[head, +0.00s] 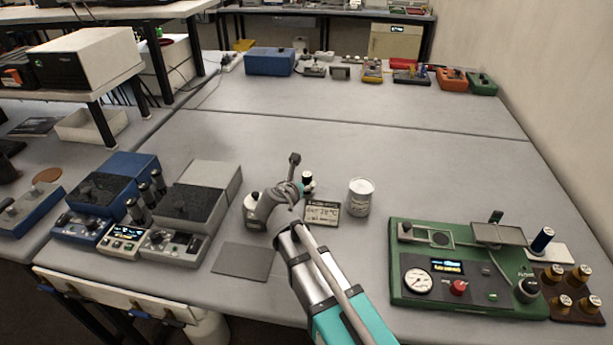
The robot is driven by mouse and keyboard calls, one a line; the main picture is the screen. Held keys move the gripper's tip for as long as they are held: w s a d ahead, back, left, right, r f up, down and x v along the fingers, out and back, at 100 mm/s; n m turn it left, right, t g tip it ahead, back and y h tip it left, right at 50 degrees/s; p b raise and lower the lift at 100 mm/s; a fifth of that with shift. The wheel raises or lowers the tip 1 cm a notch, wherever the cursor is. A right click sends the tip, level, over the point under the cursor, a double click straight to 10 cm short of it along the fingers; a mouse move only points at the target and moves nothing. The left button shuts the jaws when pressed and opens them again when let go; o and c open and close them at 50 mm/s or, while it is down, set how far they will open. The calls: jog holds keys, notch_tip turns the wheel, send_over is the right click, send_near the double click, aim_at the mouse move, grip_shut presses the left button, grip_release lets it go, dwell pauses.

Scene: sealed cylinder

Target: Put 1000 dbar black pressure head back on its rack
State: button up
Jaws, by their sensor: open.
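My arm reaches in from the bottom over the middle of the bench. My gripper (294,160) is small and dark at its far end, above the bench, with nothing visible held in it. Its fingers are hard to make out. A brown rack (547,303) at the right edge holds several dark heads with brass-coloured tops (561,303). Their labels are too small to read, so I cannot tell which is the 1000 dbar black pressure head. My gripper is far left of the rack.
A green gauge console (470,300) stands left of the rack. Blue (92,215) and grey (185,215) instruments stand at left. A grey mat (244,262) lies in front.

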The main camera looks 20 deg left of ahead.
jog(key=p+v, duration=0.2)
jog(key=v, duration=0.5)
jog(key=shift+s, duration=0.2)
dwell(0.4)
